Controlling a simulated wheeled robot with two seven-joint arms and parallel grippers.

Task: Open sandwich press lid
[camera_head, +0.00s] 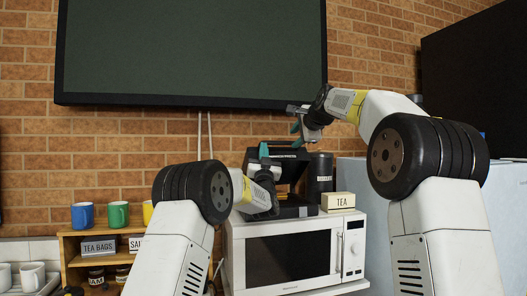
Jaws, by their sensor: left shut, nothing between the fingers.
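The black sandwich press (297,211) stands on top of the white microwave, partly hidden behind my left arm. A dark upper part (289,154), which looks like its lid, shows raised above the base with a gap between. My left gripper (265,153) is shut with nothing in it, in front of this upper part; I cannot tell whether it touches. My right gripper (296,132) is above and to the right of the press, apart from it. Its teal fingertips show, but their spacing is unclear.
The white microwave (352,260) bears a cream TEA box (338,201) and a dark canister (320,178) right of the press. A wooden shelf (68,258) with coloured mugs is at left. A dark screen (190,50) hangs above on the brick wall.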

